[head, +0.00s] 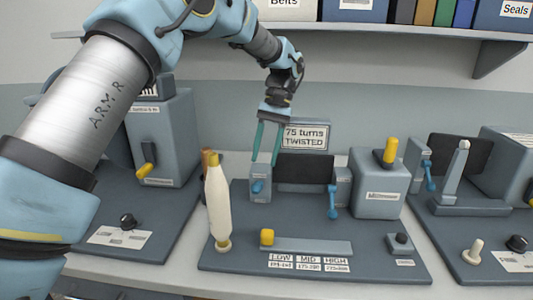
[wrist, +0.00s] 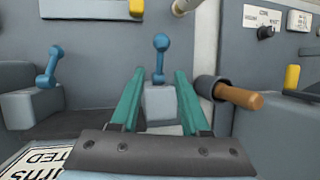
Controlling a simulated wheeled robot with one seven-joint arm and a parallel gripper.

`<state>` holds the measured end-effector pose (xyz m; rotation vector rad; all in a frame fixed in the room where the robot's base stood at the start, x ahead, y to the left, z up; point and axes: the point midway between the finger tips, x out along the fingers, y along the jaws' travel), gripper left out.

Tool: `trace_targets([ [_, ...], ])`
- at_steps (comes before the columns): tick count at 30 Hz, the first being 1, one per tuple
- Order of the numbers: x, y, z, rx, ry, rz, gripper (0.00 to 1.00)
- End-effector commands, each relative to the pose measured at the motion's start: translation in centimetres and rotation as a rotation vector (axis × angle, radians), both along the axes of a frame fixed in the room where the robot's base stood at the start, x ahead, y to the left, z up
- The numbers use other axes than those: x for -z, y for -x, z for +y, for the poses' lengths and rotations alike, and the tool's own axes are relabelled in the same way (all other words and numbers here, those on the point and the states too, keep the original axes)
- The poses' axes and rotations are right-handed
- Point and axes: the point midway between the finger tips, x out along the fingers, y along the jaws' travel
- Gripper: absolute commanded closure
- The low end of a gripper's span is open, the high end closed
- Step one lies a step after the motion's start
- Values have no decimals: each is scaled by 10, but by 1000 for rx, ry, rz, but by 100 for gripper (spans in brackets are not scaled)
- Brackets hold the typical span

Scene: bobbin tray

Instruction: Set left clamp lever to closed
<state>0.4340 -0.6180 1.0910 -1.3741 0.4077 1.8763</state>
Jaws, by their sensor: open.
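The left clamp (head: 260,170) is a small grey block on the middle station, with a blue lever (head: 258,186) at its front. In the wrist view the lever (wrist: 161,55) has a round knob and stands out beyond its grey block (wrist: 160,103), between my finger lines. My gripper (head: 265,162) has teal fingers, open and pointing down, just above the left clamp. In the wrist view the fingers (wrist: 160,72) lie on both sides of the block and lever; I cannot tell whether they touch. The right clamp's blue lever (head: 333,203) hangs down; it also shows in the wrist view (wrist: 47,68).
A white bobbin (head: 218,205) stands upright left of the clamp, near a wooden handle (wrist: 240,97) close to my gripper. A sign (head: 306,136) and dark panel (head: 303,169) stand behind. A yellow-topped grey box (head: 380,193) is right. The bare base (head: 300,222) ahead is clear.

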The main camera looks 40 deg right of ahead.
Motion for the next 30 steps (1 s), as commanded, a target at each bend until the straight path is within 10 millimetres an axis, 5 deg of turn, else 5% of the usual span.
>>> trace_targets([
  [13,-15,-2,-6,1,-1,1,54],
  [19,-15,-16,8,-22,16,-4,74],
  [23,-11,-50,57,-88,70,-18,89],
  [26,-5,-80,116,-166,136,-45,100],
  [30,6,-102,199,-272,218,-96,100],
])
